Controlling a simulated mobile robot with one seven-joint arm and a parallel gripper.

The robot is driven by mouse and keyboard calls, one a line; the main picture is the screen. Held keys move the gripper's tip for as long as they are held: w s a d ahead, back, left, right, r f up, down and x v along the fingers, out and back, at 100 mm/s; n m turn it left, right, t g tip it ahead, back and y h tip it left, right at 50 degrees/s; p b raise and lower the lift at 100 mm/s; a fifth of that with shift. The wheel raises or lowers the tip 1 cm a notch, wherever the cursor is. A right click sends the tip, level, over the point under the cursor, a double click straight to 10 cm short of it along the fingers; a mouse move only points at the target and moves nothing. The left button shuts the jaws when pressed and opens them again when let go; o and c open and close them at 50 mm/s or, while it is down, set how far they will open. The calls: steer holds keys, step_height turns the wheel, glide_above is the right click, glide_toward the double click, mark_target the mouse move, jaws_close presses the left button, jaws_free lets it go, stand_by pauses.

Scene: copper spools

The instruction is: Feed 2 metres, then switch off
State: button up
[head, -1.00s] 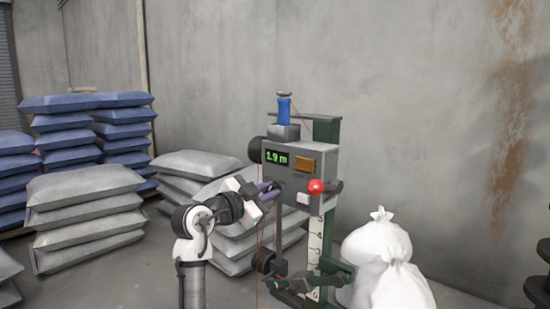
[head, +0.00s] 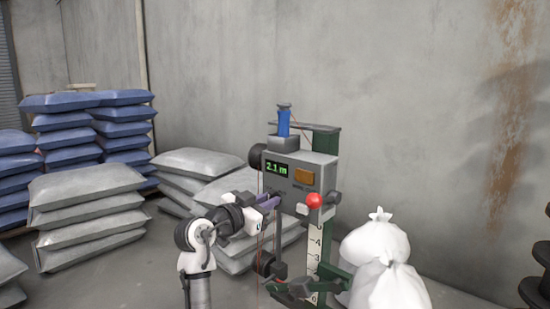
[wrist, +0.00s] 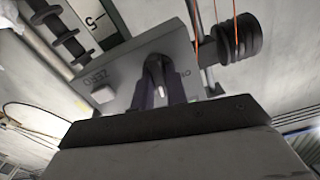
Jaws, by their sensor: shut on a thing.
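The grey feeder box (head: 292,172) is on a green post, with a green display (head: 278,168) reading 2.1 m. My gripper (head: 274,200) is at the lower left of the box's front. In the wrist view its fingers (wrist: 161,88) are shut on a small switch lever (wrist: 157,73), mostly hidden between them, beside O and I marks. A white button (wrist: 103,93) marked ZERO is beside it. An orange-red wire (wrist: 196,30) runs past a dark roller (wrist: 240,38).
A blue spool (head: 284,123) stands on top of the box. A numbered scale (head: 315,245) runs down the post. White bags (head: 378,250) stand close on the right. Grey sacks (head: 88,215) and blue sacks (head: 120,130) are stacked on the left and behind my arm.

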steer(key=n+p, duration=0.3)
steer(key=p, duration=0.1)
steer(key=shift+w+d+r+n, duration=0.1)
steer(key=shift+d+r+n, duration=0.1)
steer(key=shift+d+n, duration=0.2)
jaws_close()
steer(key=n+p, duration=0.4)
steer(key=p, duration=0.1)
steer(key=shift+f+n+p, duration=0.15)
steer(key=shift+n+p, duration=0.35)
steer(key=shift+p, duration=0.15)
steer(key=shift+f, duration=0.15)
steer(key=o, duration=0.8)
jaws_free()
steer(key=shift+c, duration=0.2)
steer(key=shift+o, duration=0.4)
steer(key=shift+a+f, duration=0.15)
steer(key=shift+a, duration=0.05)
steer(key=v, duration=0.8)
